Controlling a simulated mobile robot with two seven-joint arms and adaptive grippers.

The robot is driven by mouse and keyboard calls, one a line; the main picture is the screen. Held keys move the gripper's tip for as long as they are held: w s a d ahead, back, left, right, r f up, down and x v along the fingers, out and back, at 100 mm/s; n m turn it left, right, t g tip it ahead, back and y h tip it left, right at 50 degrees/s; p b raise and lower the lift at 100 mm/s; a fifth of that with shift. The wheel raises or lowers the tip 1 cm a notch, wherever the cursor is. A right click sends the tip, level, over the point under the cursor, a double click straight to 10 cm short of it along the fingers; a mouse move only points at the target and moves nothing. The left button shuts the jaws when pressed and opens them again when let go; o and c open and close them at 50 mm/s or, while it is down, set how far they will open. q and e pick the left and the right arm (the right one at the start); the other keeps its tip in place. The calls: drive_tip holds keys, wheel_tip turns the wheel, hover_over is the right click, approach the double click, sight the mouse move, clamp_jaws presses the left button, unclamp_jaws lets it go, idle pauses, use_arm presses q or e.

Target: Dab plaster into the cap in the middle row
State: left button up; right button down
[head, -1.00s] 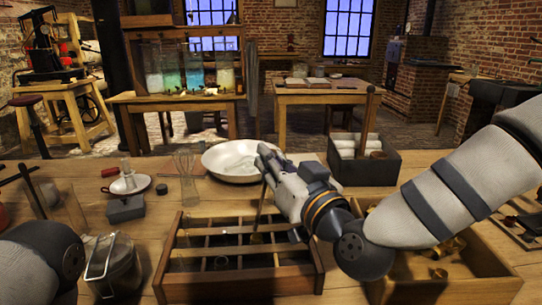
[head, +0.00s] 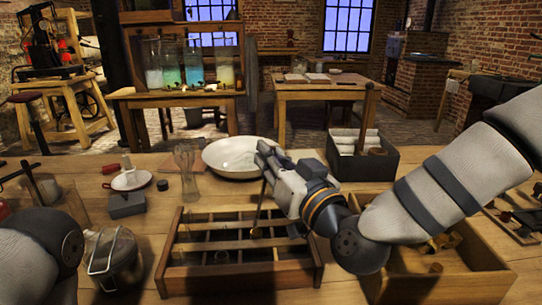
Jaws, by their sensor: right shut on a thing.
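My right gripper (head: 265,158) is shut on a thin dark rod-like tool (head: 260,205) above the wooden divided crate (head: 170,262). The tool hangs nearly upright, and its lower end reaches down into the crate. A small brass-coloured cap (head: 256,232) shows at that lower end, in the middle part of the crate. I cannot tell whether the tip touches it, or whether plaster is on the tip. Another small round piece (head: 222,257) sits in the nearer row. A wide white bowl (head: 222,163) stands behind the crate. My left gripper is out of view.
A wooden box (head: 490,286) with brass pieces stands right of the crate, partly behind my right arm. A dark box of white rolls (head: 372,170) is behind it.

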drive_tip(key=shift+f, duration=0.15)
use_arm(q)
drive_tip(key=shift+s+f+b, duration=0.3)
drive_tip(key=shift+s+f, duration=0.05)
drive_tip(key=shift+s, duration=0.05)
use_arm(e)
drive_tip(key=shift+f, duration=1.45)
idle(0.4)
drive_tip(key=shift+r, duration=0.1)
idle(0.7)
drive_tip(key=shift+r+p, duration=1.1)
drive_tip(key=shift+r, duration=1.85)
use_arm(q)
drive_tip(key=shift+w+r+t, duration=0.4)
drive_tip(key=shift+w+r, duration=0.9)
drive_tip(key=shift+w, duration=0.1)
use_arm(e)
drive_tip(key=shift+r, duration=0.8)
